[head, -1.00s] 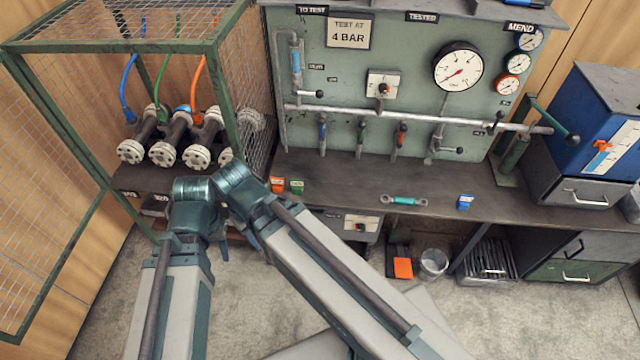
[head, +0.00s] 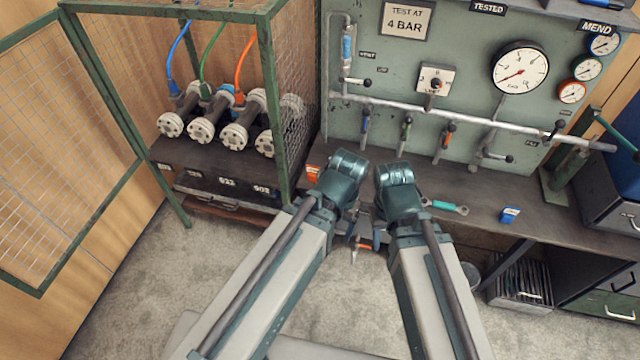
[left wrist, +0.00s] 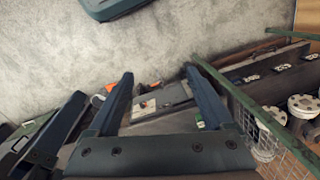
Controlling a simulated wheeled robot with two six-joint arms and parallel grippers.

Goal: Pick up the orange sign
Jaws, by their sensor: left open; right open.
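The small orange sign (head: 313,172) stands on the bench top just right of the mesh cage in the head view. My left arm partly covers it. My right gripper (head: 365,234) shows below the two arm joints, in front of the bench edge, open and clear of the sign. My left gripper is hidden behind its own arm in the head view. In the left wrist view my left gripper (left wrist: 163,85) is open, its two fingers wide apart with nothing held. I cannot make out the orange sign for certain there.
The open mesh cage (head: 285,115) with several flanged pipes stands left. A teal-handled wrench (head: 445,207) and a blue sign (head: 509,215) lie to the right on the bench. The test panel (head: 460,60) rises behind. Carpet (head: 150,260) in front is free.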

